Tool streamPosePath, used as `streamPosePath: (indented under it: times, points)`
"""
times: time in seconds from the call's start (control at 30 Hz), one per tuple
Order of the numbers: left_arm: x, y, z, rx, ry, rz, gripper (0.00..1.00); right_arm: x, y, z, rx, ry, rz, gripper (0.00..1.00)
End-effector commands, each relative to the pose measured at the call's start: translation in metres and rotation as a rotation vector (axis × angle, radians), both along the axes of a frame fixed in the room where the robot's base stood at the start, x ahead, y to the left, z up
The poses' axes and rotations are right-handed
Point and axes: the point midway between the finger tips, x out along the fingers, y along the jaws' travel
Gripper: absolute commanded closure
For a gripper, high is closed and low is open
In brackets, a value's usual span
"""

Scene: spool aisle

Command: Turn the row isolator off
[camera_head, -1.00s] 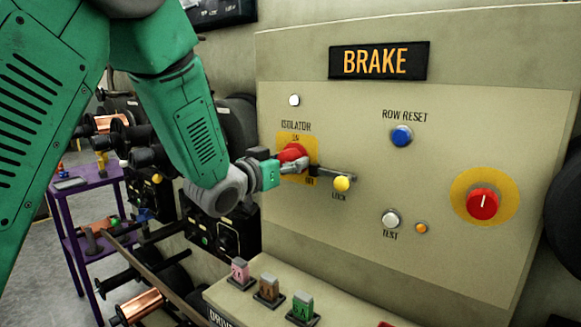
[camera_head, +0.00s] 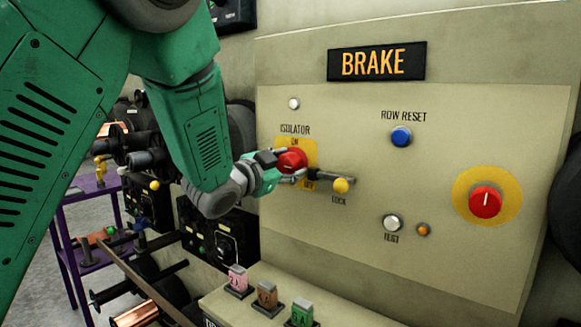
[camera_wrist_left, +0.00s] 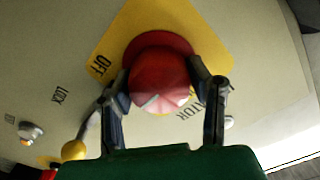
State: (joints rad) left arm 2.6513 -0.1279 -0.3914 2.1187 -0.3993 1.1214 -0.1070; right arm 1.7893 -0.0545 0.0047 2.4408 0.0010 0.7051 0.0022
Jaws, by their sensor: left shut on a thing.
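The isolator is a red round knob (camera_head: 291,161) on a yellow plate (camera_head: 311,150) marked ON at the top and OFF at the lower right. My left gripper (camera_head: 284,171) is shut on the knob from the left. In the left wrist view the two dark fingers (camera_wrist_left: 165,100) sit on either side of the red knob (camera_wrist_left: 158,80), and a pale pointer line shows on its face. The word OFF shows on the yellow plate (camera_wrist_left: 110,48) there. A lock lever with a yellow ball (camera_head: 341,185) sits just right of the knob. My right gripper is not in view.
The panel also carries a blue row reset button (camera_head: 401,137), a white test button (camera_head: 392,222) and a second red knob (camera_head: 485,202) on a yellow disc. Several coloured switches (camera_head: 268,295) stand on a ledge below. A purple rack (camera_head: 92,225) stands at left.

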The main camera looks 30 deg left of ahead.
Motion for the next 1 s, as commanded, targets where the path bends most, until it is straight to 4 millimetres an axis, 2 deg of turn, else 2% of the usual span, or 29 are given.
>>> streamPosePath:
  times: [0.4,0.43,0.47,0.5,0.83,1.0]
  points:
    - [-0.001,0.001,-0.004,0.008,0.009,0.002,0.83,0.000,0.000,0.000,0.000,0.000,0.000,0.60]
    - [-0.001,0.000,-0.004,0.008,0.009,0.002,0.48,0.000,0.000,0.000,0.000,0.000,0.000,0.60]
    - [-0.001,0.000,-0.004,0.008,0.009,0.002,0.37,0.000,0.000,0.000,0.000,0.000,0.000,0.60]
    - [-0.001,0.000,-0.004,0.007,0.009,0.002,0.34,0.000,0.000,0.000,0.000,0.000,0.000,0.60]
    - [-0.003,0.000,-0.002,0.006,0.006,0.001,0.34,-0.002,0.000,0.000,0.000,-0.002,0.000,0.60]
    - [-0.024,0.003,-0.002,0.004,0.005,0.003,0.34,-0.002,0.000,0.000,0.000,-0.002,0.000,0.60]
